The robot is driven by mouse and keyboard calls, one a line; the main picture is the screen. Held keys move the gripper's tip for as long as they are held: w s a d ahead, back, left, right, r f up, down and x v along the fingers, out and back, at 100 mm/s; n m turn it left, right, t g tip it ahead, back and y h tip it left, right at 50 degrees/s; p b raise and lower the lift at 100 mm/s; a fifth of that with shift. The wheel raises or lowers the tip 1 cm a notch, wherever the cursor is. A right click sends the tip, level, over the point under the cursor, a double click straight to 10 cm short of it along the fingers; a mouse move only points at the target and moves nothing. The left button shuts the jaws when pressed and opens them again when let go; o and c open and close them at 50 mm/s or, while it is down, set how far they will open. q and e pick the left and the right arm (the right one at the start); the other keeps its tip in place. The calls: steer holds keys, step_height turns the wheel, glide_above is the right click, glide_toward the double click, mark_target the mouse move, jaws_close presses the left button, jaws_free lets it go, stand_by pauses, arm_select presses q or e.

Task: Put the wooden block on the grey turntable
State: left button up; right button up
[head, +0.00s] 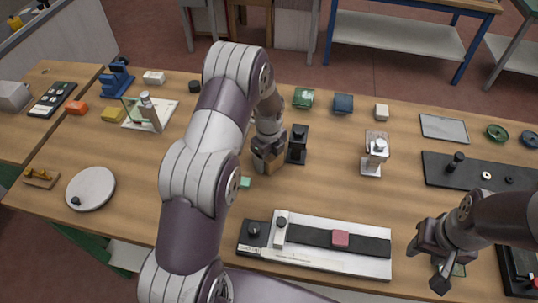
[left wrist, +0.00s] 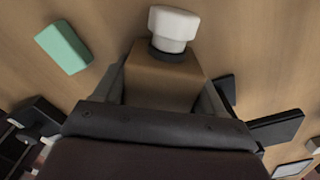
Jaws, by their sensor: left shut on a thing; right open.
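The wooden block (left wrist: 165,82) is between the fingers of my left gripper (head: 268,160), which is shut on it. In the head view the block (head: 274,168) shows partly below the fingers, over the middle of the table. I cannot tell whether it touches the table. A white and black knob (left wrist: 173,27) shows at the block's far end in the left wrist view; I cannot tell whether it is attached. The grey turntable (head: 94,186) is a round disc at the table's left, with a small dark knob near its edge. My right gripper (head: 441,268) is open and empty at the front right.
A mint-green block (head: 244,182) lies just left of my left gripper. A black stand (head: 298,145) is close on its right. A long machine with a dark belt (head: 363,244) and pink block (head: 341,238) lies in front. A wooden-handled tool (head: 41,177) lies left of the turntable.

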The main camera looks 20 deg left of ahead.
arm_select(q)
steer(key=shift+s+f, duration=0.1)
steer(key=o, duration=1.2)
steer(key=shift+o, duration=0.2)
